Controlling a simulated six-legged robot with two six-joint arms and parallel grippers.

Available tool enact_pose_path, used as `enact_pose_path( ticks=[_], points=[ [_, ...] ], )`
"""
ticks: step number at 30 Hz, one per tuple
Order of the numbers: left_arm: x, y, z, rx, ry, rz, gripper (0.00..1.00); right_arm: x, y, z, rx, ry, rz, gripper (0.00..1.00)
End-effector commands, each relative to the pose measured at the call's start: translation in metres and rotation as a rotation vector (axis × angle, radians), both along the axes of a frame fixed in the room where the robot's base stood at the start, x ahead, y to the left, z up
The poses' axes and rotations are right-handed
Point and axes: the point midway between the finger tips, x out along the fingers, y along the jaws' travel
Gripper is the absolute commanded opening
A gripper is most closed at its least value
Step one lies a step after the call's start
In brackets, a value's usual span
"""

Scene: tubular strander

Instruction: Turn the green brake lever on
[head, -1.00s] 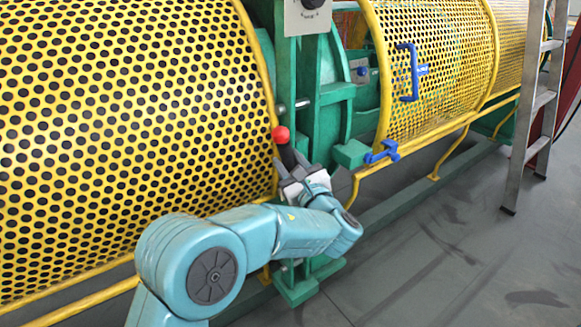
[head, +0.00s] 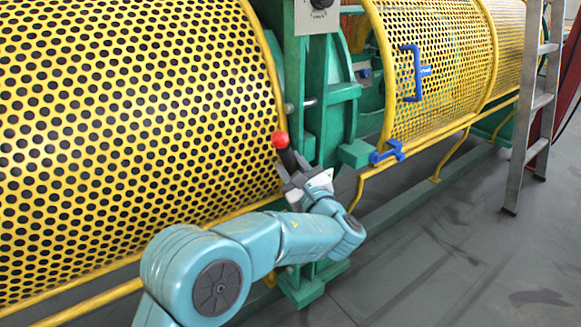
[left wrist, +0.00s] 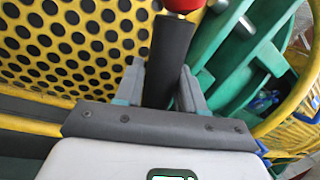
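The brake lever shows as a black grip (head: 290,160) with a red ball knob (head: 280,139) on top, in front of the green machine frame. No green part of the lever itself can be made out. My left gripper (head: 292,174) is at the grip, below the knob. In the left wrist view the black grip (left wrist: 169,62) stands between the two grey fingers (left wrist: 162,88), which lie against its two sides. The knob (left wrist: 184,4) is cut off at the top edge. The lever's lower end is hidden by the gripper. My right gripper is out of view.
A yellow perforated guard (head: 130,110) lies close to the left of the lever. The green frame (head: 318,100) stands behind it. Blue handles (head: 412,75) are on the right guard (head: 450,60). A ladder (head: 535,110) stands at right; grey floor (head: 440,240) is open.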

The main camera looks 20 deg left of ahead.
Motion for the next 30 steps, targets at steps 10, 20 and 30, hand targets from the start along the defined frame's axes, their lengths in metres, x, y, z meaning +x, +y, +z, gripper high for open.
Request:
enact_pose_path(
  ticks=[10,20,30],
  points=[
    [-0.003,0.002,-0.004,-0.003,0.008,0.008,0.57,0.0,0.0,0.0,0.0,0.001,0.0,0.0],
    [-0.043,-0.037,-0.008,0.0,0.01,0.001,0.57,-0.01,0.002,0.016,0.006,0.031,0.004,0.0],
    [-0.103,-0.092,-0.021,-0.001,0.01,0.005,0.57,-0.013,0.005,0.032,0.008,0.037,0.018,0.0]
  ],
)
